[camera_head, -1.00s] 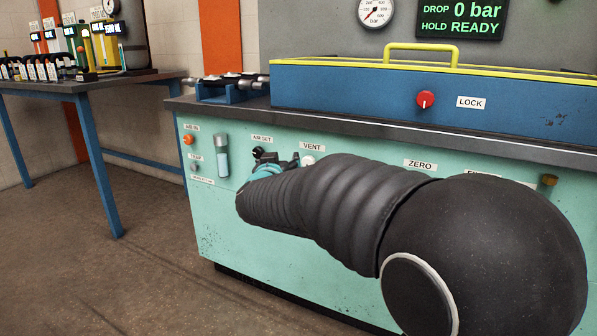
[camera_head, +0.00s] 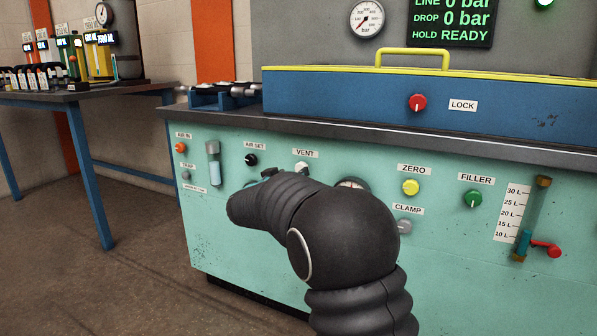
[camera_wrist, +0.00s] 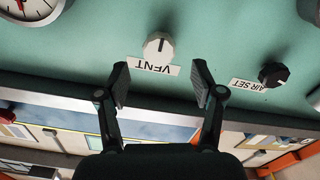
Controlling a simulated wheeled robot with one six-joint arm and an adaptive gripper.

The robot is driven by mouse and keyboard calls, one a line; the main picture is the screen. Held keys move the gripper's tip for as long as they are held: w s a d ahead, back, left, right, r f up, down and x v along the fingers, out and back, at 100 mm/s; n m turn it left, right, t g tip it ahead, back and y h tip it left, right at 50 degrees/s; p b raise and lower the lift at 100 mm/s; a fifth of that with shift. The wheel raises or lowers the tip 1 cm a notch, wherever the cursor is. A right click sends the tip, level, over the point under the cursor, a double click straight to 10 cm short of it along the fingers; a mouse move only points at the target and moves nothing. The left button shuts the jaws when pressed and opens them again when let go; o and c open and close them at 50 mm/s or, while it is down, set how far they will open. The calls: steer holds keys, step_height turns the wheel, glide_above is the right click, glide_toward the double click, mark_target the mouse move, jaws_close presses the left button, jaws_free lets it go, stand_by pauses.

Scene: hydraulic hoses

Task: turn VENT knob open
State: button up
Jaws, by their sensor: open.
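The VENT knob (camera_wrist: 158,47) is a round white knob with a dark pointer line, on the green panel beside its VENT label (camera_wrist: 153,67) in the wrist view. My gripper (camera_wrist: 160,68) is open, with its two black fingers spread. In that picture the knob shows between and just beyond the fingertips, and nothing is held. In the head view the VENT knob (camera_head: 302,167) shows as a small white patch under its label. My dark arm covers much of the panel there and mostly hides my gripper.
The black AIR SET knob (camera_wrist: 273,75) sits to the right in the wrist view, with a gauge at upper left. In the head view the yellow ZERO knob (camera_head: 410,187), grey CLAMP knob (camera_head: 404,226) and green FILLER knob (camera_head: 473,198) are to the right. The counter edge (camera_head: 400,138) juts above.

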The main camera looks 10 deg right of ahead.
mark_target(300, 168)
steer(key=shift+x, duration=2.45)
steer(key=c, duration=1.1)
